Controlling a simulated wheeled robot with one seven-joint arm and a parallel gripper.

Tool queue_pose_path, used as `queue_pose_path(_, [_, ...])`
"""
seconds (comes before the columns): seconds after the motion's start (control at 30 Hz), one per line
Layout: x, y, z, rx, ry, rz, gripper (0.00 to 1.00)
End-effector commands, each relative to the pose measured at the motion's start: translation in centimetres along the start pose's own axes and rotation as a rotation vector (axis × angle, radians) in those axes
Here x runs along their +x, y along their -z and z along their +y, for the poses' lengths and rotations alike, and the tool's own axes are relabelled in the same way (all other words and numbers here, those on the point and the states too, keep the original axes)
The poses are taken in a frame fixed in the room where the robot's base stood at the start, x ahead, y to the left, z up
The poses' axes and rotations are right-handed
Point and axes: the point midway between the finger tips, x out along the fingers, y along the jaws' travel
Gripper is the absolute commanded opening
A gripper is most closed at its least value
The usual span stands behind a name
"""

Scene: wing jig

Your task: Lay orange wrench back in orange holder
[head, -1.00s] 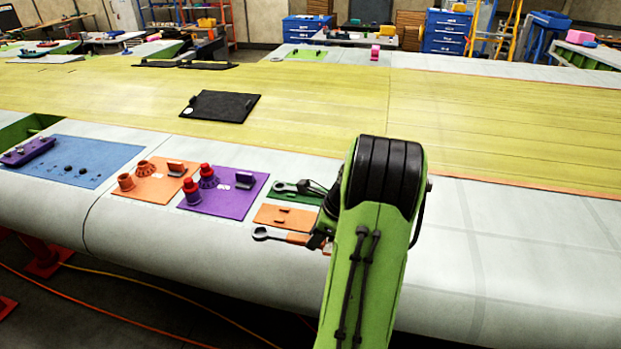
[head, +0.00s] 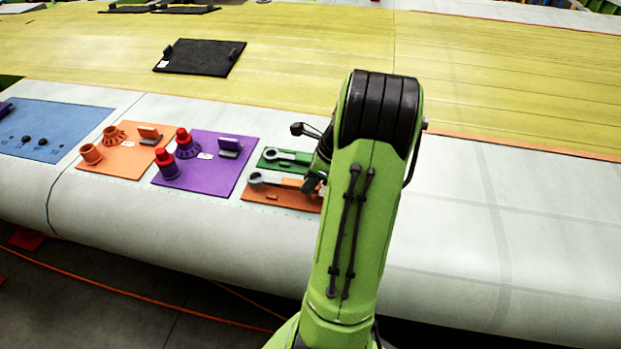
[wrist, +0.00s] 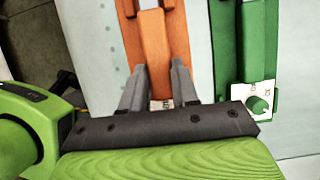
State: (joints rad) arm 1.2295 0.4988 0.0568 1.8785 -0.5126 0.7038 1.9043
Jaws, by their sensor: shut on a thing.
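The orange wrench (head: 293,183) has a grey ring head and lies lengthwise over the orange holder (head: 250,194), ring to the left. In the wrist view its orange handle (wrist: 155,50) runs between the two fingers of my gripper (wrist: 158,75), which is shut on it. The orange holder also shows in the wrist view (wrist: 179,35), under and beside the handle, roughly in line with it. I cannot tell whether the wrench rests on the holder or is just above it. In the head view my arm hides the holder's right end and most of my gripper (head: 313,186).
A green holder (head: 267,164) with a green-handled wrench (head: 290,155) lies just behind. A purple mat (head: 222,180) and an orange mat (head: 110,160) with parts stand to the left. The pale wing surface (head: 480,230) to the right is clear.

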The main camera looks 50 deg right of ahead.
Motion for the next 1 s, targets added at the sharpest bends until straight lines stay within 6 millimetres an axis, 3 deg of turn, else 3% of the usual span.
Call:
queue_pose_path(0.03, [1.11,0.47,-0.04,-0.002,0.002,-0.001,0.00])
queue_pose_path(0.1, [1.39,0.59,-0.04,-0.002,0.002,-0.001,0.00])
queue_pose_path(1.0, [1.05,0.61,-0.03,-0.001,0.003,-0.001,0.00])
